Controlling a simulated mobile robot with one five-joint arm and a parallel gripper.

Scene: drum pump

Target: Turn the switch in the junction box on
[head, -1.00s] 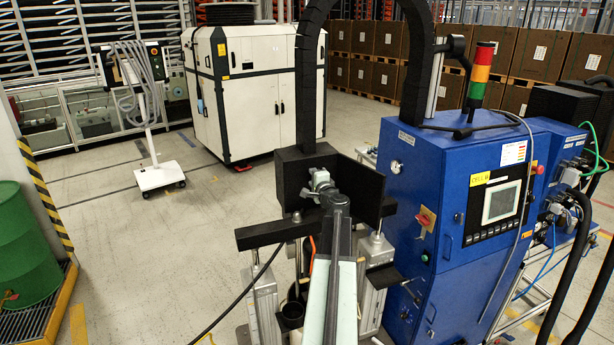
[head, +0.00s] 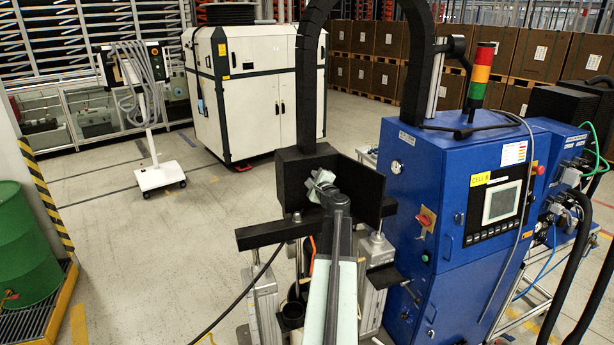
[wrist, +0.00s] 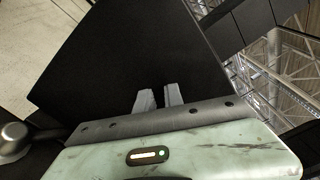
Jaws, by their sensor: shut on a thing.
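The junction box (head: 290,175) is a black box with its side panel angled out to the right, standing on a black crossbar in the middle of the head view. In the wrist view its dark surface (wrist: 100,60) fills much of the picture. My gripper (head: 318,178) reaches into the front of the box, rolled to a tilt. In the wrist view the two grey fingers (wrist: 159,97) are close together with a narrow gap, their tips at the dark box. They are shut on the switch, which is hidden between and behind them. Its position cannot be read.
A blue control cabinet (head: 430,215) with a screen stands close on the right. A thick black hose (head: 309,85) arches up behind the box. Metal posts (head: 264,305) stand below it. The floor (head: 130,245) to the left is open, with a green drum (head: 25,240) at the far left.

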